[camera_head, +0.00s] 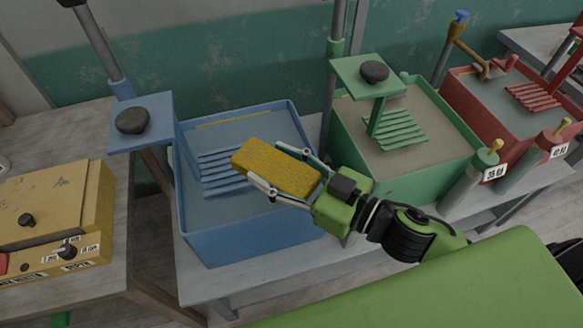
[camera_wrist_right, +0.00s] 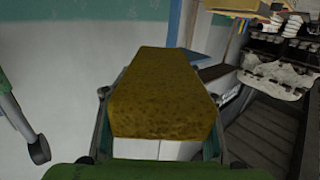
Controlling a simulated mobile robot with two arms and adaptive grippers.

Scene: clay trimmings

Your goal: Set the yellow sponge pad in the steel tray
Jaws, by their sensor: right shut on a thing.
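The yellow sponge pad (camera_head: 275,166) is held by my right gripper (camera_head: 276,172), whose two fingers are shut on its sides. The pad is above the blue basin (camera_head: 240,245) in the head view and hides part of that basin's slatted rack. The sponge pad (camera_wrist_right: 165,97) also fills the middle of the right wrist view, between the fingers. I cannot make out a steel tray in either view. My left gripper is not in view.
A green basin (camera_head: 440,170) and a red basin (camera_head: 465,82) stand to the right on the bench. A yellow box with a knob (camera_head: 50,215) sits on the left table. Dark stones rest on the blue platform (camera_head: 160,108) and green platform (camera_head: 345,68).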

